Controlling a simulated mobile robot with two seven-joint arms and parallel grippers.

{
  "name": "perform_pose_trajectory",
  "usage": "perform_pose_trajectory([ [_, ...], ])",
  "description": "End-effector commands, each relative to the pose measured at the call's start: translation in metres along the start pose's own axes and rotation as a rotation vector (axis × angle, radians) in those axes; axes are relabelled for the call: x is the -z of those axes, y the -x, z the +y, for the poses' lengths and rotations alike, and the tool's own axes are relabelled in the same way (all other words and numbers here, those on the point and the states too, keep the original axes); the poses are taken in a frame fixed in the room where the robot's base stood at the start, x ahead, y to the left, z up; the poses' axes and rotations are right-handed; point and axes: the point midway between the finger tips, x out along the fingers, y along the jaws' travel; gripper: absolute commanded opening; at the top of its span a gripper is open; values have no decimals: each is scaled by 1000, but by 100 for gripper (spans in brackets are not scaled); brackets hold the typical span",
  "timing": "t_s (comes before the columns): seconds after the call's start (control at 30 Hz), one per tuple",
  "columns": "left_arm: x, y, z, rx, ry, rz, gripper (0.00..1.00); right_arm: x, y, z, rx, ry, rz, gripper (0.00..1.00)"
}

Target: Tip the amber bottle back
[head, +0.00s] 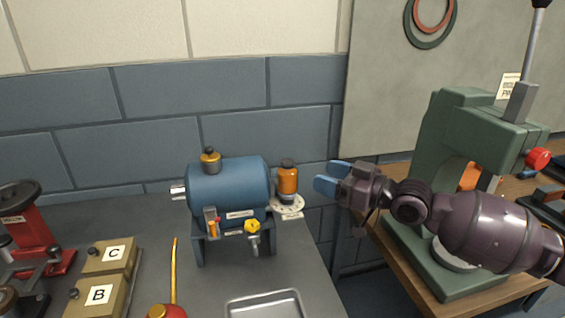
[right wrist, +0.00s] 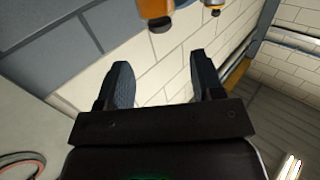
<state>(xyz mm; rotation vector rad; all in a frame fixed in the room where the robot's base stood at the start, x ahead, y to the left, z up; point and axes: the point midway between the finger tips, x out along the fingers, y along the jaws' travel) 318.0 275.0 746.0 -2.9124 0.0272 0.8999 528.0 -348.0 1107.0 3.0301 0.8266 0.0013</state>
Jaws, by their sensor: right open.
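The amber bottle (head: 288,180) has a dark cap and stands upright at the right end of a blue cylindrical casing (head: 229,186), above a pale round plate (head: 289,206). My right gripper (head: 329,179) is open and empty, to the right of the bottle and apart from it, at about its height. In the right wrist view an orange part with a dark end (right wrist: 157,12), which looks like the bottle, shows at the top edge, beyond the open fingers (right wrist: 158,80). My left gripper is not in view.
A green press (head: 440,170) stands on a wooden bench at the right, behind my right arm. Boxes marked C (head: 112,256) and B (head: 97,296), a metal tray (head: 266,305) and a red oil can (head: 166,311) are on the grey bench. A gap separates the benches.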

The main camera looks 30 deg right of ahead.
Motion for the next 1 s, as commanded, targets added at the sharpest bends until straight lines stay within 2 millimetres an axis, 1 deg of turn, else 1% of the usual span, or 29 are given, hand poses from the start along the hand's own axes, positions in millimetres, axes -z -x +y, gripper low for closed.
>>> perform_pose_trajectory([
  [0.17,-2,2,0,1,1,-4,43,1,-17,0,-1,-2,5,61],
  [0.7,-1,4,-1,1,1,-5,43,0,-88,0,-1,-3,2,61],
  [0.83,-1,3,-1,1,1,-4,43,-1,-98,0,-2,-1,0,61],
  [1.0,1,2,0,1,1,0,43,-1,-104,0,-1,0,-1,61],
])
